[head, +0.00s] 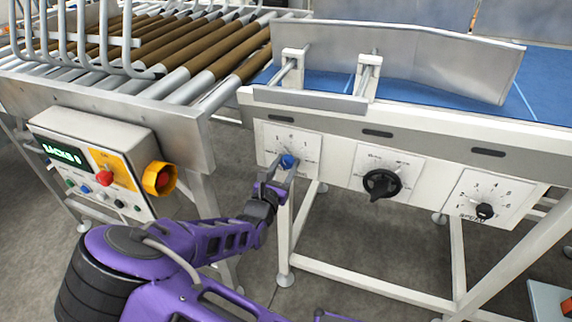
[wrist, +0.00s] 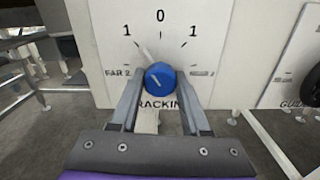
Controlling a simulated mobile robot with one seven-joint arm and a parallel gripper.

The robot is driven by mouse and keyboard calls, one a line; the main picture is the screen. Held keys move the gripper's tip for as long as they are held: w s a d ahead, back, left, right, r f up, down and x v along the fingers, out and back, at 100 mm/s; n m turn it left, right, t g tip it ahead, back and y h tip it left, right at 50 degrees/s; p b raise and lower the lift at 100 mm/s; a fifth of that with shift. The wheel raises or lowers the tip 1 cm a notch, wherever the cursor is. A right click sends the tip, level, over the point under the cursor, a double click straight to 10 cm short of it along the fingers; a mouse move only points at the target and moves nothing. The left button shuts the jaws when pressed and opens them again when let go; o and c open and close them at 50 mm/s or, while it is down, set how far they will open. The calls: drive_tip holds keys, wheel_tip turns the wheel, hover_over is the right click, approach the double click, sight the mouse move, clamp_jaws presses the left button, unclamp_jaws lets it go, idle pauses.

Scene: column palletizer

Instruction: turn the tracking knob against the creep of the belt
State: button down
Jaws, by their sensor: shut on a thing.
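The blue tracking knob (head: 288,161) sits on a white dial plate (head: 303,143) on the side of the belt conveyor. In the wrist view the knob (wrist: 160,77) is between the fingers of my gripper (wrist: 159,88), which is shut on it. FAR 2 is printed at left; the right-hand label is partly hidden. In the head view my gripper (head: 276,180) reaches the knob from below. The blue belt (head: 428,106) lies above, with a pale line across it at right.
A black knob (head: 381,184) and a small speed dial (head: 485,210) are on plates to the right. A control box (head: 97,163) with a red button and yellow-ringed emergency stop stands left. A roller conveyor (head: 152,58) lies behind it. Conveyor legs stand below.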

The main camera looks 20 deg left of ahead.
drive_tip(key=shift+r+n+p, duration=0.2)
drive_tip(key=shift+n+p, duration=0.1)
drive_tip(key=shift+p, duration=0.5)
drive_tip(key=shift+f+n, duration=0.25)
drive_tip(key=shift+n, duration=0.05)
drive_tip(key=shift+c, duration=1.9)
unclamp_jaws()
drive_tip(key=shift+s, duration=0.1)
drive_tip(key=s+a+p, duration=0.1)
drive_tip(key=s+p, duration=0.1)
drive_tip(key=s, duration=1.5)
drive_tip(key=shift+s+a, duration=0.15)
drive_tip(key=shift+a, duration=0.05)
drive_tip(key=shift+d, duration=0.1)
